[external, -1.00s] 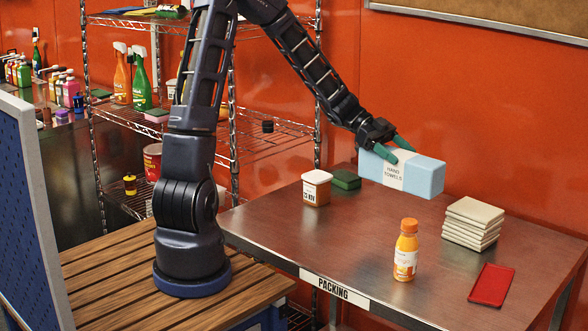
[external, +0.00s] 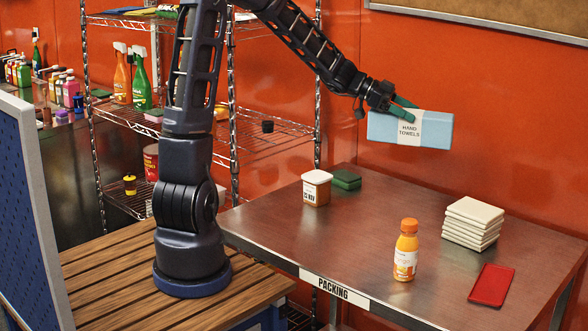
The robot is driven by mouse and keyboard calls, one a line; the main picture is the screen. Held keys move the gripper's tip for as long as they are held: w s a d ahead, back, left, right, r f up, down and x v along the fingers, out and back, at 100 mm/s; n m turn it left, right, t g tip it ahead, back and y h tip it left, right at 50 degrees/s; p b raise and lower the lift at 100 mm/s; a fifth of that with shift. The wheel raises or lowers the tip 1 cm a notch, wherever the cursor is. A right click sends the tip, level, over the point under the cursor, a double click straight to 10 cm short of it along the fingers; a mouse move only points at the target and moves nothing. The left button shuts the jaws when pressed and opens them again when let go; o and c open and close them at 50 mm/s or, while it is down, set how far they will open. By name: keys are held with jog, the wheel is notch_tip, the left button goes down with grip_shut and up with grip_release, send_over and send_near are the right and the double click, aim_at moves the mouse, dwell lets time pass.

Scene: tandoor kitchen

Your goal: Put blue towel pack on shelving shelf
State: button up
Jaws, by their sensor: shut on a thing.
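The blue towel pack (external: 432,131) is a light blue block with a white band reading "HAND TOWELS". My gripper (external: 402,106), with green fingers, is shut on it near its upper left part. The pack is held in the air above the back of the packing table, clear of its top. The wire shelving (external: 275,133) stands left of the pack, behind my arm. Its middle shelf holds spray bottles at the left and a small black item at the right. My arm hides part of the shelves.
On the packing table (external: 350,240) are a labelled tub (external: 316,188), a green block (external: 346,180), an orange bottle (external: 405,250), a stack of pale tiles (external: 472,224) and a red tray (external: 491,285). The middle shelf's right part is mostly bare.

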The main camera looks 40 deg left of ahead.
jog(key=w+a+n+t+y, duration=0.4)
jog(key=a+n+y, duration=0.2)
jog(key=a, duration=0.4)
jog(key=w+a+n+t+y, duration=0.4)
jog(key=w+a+n+y, duration=0.1)
jog(key=a, duration=0.6)
jog(key=shift+a+f+n+y, duration=0.2)
jog(key=shift+f+n+y, duration=0.35)
jog(key=shift+n, duration=0.55)
jog(key=shift+w+d+r, duration=0.1)
